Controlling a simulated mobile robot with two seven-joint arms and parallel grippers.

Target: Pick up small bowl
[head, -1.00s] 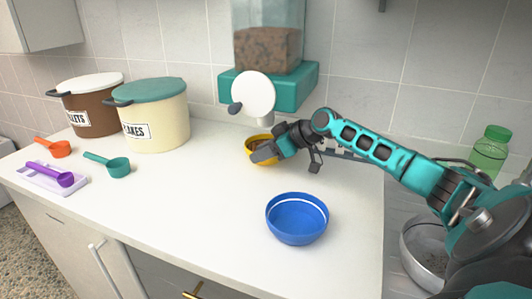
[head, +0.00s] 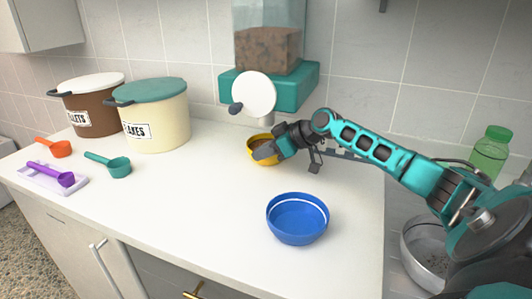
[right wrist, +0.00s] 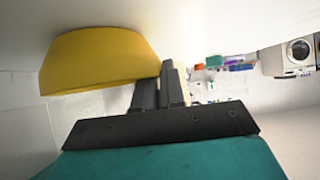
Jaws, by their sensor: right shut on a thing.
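The small bowl is yellow (head: 259,149) and sits on the white counter under the dispenser, with brown contents partly showing. My right gripper (head: 266,150) is at its right front side, shut on its rim. In the right wrist view the yellow bowl (right wrist: 100,60) fills the upper left, and the fingers (right wrist: 158,88) meet its edge. The gripper hides part of the bowl in the head view. My left gripper is not in view.
A larger blue bowl (head: 297,219) stands in front on the counter (head: 215,205). The teal-based dispenser (head: 285,90) stands behind. Lidded containers (head: 158,112) and coloured scoops (head: 118,167) are at left. A metal bowl (head: 420,255) and green bottle (head: 490,152) are at right. The counter's middle is clear.

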